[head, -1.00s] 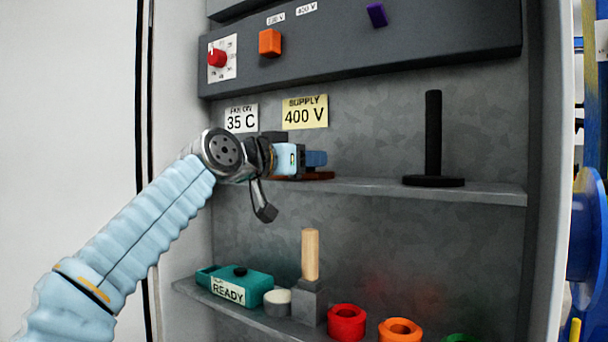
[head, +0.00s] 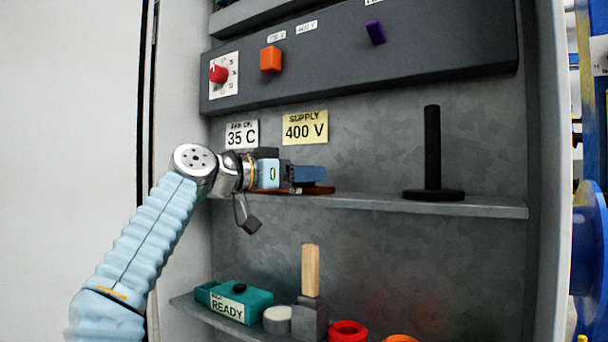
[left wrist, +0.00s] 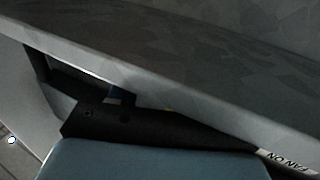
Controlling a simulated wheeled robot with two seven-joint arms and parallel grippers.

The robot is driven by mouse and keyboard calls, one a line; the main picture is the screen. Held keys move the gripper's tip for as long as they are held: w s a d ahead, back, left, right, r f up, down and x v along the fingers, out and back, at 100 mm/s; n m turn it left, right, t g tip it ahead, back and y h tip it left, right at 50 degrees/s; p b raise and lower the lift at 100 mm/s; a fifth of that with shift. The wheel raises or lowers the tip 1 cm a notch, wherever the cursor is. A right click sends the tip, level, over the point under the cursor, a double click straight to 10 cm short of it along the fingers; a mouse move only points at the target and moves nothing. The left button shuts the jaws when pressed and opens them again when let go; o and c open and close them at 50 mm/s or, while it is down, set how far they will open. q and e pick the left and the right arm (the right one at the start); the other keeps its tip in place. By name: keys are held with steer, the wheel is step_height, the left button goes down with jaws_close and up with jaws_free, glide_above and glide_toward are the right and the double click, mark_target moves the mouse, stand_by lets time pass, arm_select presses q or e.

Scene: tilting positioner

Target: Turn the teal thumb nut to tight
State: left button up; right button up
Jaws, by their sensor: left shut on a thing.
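My left gripper (head: 284,176) is at the left end of the middle shelf, its pale blue body pointing right. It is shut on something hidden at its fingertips. Just right of it is a dark blue block (head: 309,173) above a reddish-brown base (head: 318,189) on the shelf. I cannot make out a teal thumb nut in either view; the gripper may hide it. The left wrist view shows the gripper's blue-grey body (left wrist: 160,160) and a black part, with the fingertips not clear. My right gripper is not in view.
The shelf (head: 375,202) has free room up to a black post on a round foot (head: 432,155). Signs (head: 305,127) hang behind. A control panel (head: 440,45) juts out above. Below are a teal READY box (head: 258,303), a wooden peg (head: 310,270) and a red ring (head: 347,330).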

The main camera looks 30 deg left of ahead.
arm_select(q)
steer(key=o, duration=1)
steer(key=shift+c, duration=0.2)
steer(key=shift+s+a, duration=0.15)
steer(key=shift+s, duration=0.1)
steer(key=b+v, duration=0.3)
steer(key=v, duration=1)
steer(key=shift+s+b, duration=0.15)
steer(key=shift+b, duration=0.15)
